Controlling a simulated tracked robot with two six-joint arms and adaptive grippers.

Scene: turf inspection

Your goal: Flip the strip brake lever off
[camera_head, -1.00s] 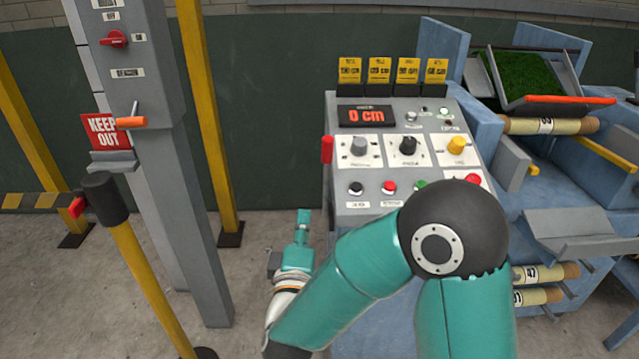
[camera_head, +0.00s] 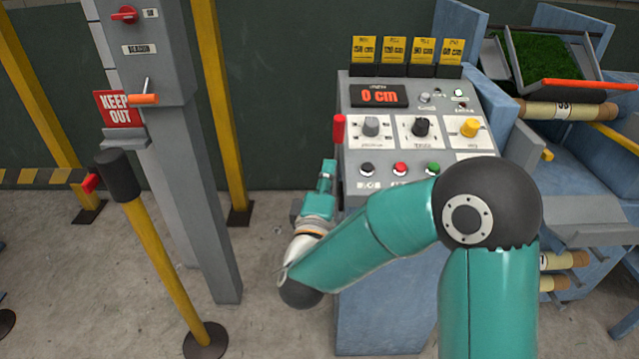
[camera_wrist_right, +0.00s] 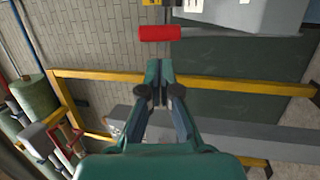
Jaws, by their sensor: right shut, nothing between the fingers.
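A red upright handle (camera_head: 339,128) is at the left edge of the grey control console (camera_head: 352,150). It looks like the brake lever, though no label on it is readable. My right gripper (camera_head: 327,166) is just below and slightly left of this handle, pointing up. In the right wrist view the red handle (camera_wrist_right: 159,33) lies across the picture ahead of the fingertips (camera_wrist_right: 158,68), with a gap between. The fingers are together and empty. My left gripper is not in view.
A grey post (camera_head: 180,150) with an orange-handled lever (camera_head: 143,99) stands left, behind a yellow barrier post (camera_head: 160,255). Knobs and buttons fill the console face beside the red handle. A blue frame (camera_head: 590,165) with turf (camera_head: 548,57) stands right. Floor between post and console is open.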

